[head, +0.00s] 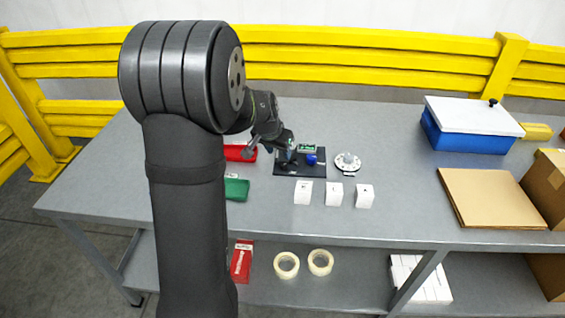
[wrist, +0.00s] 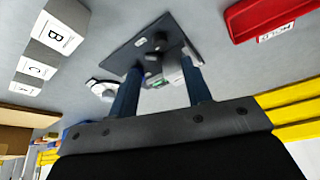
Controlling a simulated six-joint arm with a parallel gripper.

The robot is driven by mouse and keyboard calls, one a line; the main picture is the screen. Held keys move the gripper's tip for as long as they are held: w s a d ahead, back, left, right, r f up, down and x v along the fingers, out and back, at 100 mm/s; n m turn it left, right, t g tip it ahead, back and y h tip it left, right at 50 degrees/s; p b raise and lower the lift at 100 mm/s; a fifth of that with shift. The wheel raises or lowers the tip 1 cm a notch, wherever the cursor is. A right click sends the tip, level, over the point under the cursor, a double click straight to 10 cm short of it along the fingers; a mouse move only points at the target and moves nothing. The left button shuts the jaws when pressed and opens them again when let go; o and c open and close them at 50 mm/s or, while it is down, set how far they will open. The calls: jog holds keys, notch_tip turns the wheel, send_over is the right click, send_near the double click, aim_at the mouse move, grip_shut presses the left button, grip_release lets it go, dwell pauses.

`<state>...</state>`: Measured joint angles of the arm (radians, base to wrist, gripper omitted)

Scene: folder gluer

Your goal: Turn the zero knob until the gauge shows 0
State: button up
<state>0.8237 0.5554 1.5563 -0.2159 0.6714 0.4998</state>
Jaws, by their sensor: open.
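A dark base plate (head: 312,172) lies on the table and carries a small green-framed gauge display (head: 306,149) and a blue round part (head: 311,160). In the wrist view the plate (wrist: 128,57) carries a black knob-like part (wrist: 157,42) and the pale gauge block (wrist: 172,76). Which part is the zero knob I cannot tell for sure, and the reading is not legible. My gripper (head: 287,157) is over the left part of the plate. In the wrist view its two blue fingers (wrist: 162,66) are apart, with the gauge block showing between them and nothing clearly held.
A white disc-shaped piece (head: 347,163) lies right of the plate. Lettered white blocks (head: 333,194) stand in front. Red (head: 240,153) and green (head: 236,188) bins are left. A blue box (head: 467,137) and cardboard (head: 490,198) are right. Free table lies between.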

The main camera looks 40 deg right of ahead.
aim_at(284, 164)
jog(key=x, duration=0.8)
jog(key=shift+d, duration=0.1)
grip_shut()
jog(key=shift+n, duration=0.4)
jog(key=n+t, duration=0.1)
jog(key=n, duration=0.2)
jog(key=shift+s+d+y, duration=0.1)
jog(key=shift+y, duration=0.3)
jog(key=shift+n+t+y, duration=0.5)
jog(key=shift+n+t, duration=0.2)
jog(key=shift+n, duration=1.5)
